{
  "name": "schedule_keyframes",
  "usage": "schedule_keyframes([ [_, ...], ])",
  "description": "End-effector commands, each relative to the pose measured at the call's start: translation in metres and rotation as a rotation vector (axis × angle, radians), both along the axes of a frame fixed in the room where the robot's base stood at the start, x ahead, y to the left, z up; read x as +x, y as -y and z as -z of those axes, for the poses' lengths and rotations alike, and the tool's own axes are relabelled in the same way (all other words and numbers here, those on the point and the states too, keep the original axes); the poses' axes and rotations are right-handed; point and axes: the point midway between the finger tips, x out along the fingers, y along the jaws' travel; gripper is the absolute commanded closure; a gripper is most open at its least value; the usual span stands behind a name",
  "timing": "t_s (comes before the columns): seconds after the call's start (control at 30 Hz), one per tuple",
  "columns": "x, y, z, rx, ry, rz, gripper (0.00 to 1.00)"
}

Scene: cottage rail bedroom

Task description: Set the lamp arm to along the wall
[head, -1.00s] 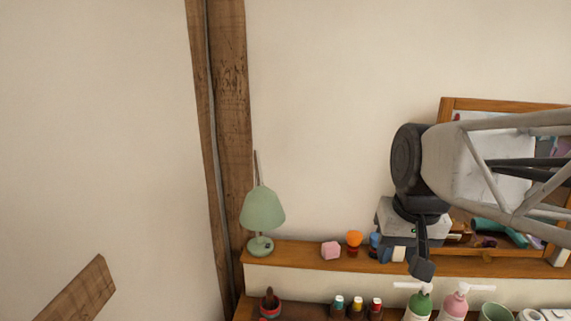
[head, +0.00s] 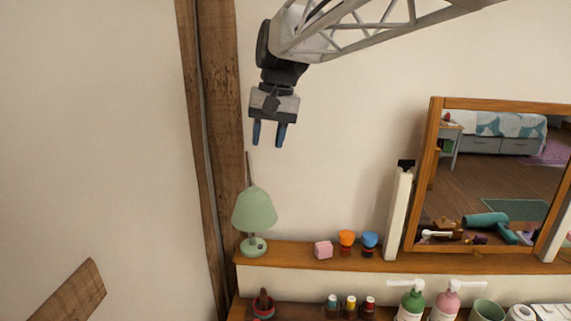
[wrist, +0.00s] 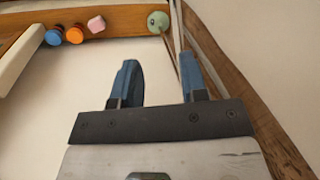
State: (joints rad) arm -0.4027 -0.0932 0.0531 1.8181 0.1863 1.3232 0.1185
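The lamp stands at the left end of the wooden shelf, with a pale green shade (head: 254,209) and a round green base (head: 253,246). A thin upright rod (head: 247,168), which looks like part of the lamp's arm, rises behind the shade next to the timber post. The rest of the arm is hidden by the shade. In the wrist view the lamp (wrist: 158,21) is small and green at the top. My gripper (head: 268,141) is open and empty, pointing down above the lamp and slightly right of it. Its blue fingers also show apart in the wrist view (wrist: 157,82).
A timber post (head: 223,130) runs up the wall close left of the lamp. A framed mirror (head: 436,150) is at right. The wall between is clear.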

Motion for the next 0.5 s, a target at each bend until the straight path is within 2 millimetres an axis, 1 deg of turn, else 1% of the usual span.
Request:
schedule_keyframes([
  [0.03,0.004,-0.009,-0.002,0.001,-0.006,-0.008,0.6],
  [0.1,0.008,-0.017,-0.005,0.004,-0.011,-0.015,0.6],
  [0.2,0.01,-0.024,-0.006,0.007,-0.016,-0.019,0.6],
  [0.5,0.011,-0.025,-0.007,0.007,-0.017,-0.02,0.6],
])
